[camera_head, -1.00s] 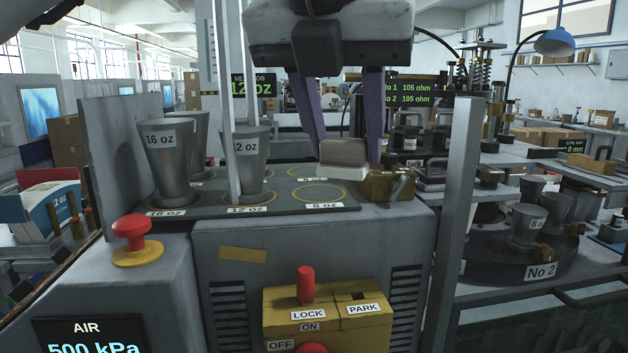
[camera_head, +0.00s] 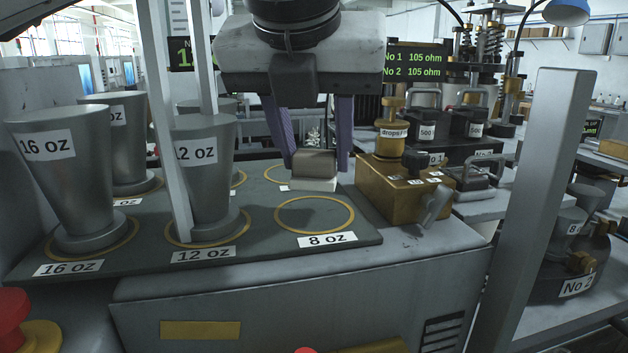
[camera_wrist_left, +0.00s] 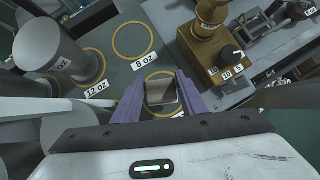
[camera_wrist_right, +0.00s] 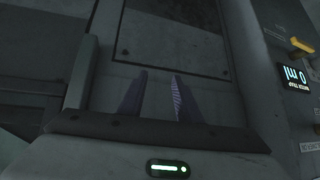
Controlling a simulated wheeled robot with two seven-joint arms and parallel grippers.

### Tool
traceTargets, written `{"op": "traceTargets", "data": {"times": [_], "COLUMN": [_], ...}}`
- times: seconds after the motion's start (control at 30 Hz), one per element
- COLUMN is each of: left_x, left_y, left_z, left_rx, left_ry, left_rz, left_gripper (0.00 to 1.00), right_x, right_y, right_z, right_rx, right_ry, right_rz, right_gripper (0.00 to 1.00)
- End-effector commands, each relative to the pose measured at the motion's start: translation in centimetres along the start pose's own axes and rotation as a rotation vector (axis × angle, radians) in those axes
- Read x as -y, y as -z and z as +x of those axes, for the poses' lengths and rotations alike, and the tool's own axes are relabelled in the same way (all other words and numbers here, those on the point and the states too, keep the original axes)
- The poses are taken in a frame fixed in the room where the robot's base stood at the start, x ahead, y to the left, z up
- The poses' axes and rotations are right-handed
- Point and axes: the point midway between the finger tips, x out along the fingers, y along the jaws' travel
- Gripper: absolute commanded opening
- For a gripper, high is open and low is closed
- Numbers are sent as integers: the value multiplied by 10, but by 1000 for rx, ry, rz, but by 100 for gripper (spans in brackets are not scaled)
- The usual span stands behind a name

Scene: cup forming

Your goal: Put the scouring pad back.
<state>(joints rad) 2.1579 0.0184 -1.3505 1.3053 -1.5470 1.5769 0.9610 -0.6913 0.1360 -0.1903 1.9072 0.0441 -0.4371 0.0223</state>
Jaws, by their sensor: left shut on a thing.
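The scouring pad, a small grey-brown block (camera_head: 315,163) with a pale underside, is between the purple fingers of my left gripper (camera_head: 317,150), which is shut on it. The pad also shows in the left wrist view (camera_wrist_left: 161,91), in line with a yellow ring. In the head view it appears above the dark mat (camera_head: 270,245), behind the front 8 oz ring (camera_head: 315,199); its exact height is unclear. My right gripper (camera_wrist_right: 157,88) shows only in its wrist view, with fingers apart and nothing between them, facing a grey panel.
Grey 16 oz (camera_head: 70,175) and 12 oz (camera_head: 208,165) cup forms stand left on the mat. A brass box (camera_head: 400,190) with a knob and lever stands close right of the pad. Thin upright posts (camera_head: 170,120) and a thick right post (camera_head: 540,200) flank the space.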

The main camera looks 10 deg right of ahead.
Motion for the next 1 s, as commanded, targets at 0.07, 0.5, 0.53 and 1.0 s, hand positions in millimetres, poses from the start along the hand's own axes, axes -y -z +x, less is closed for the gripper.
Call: {"op": "traceTargets", "data": {"times": [0.07,0.5,0.53,1.0], "left_x": [0,0,0,0], "left_y": [8,21,22,22], "left_z": [11,31,31,31], "left_rx": [-2,0,0,0], "left_ry": [1,0,0,0], "left_rz": [2,1,1,1], "left_gripper": [17,17,17,57], "right_x": [0,0,0,0], "right_y": [0,5,5,6], "right_z": [0,1,2,2], "right_rx": [-1,-9,-10,-12], "right_ry": [0,0,0,0], "right_rz": [0,-1,-1,-1], "right_gripper": [31,31,31,31]}}
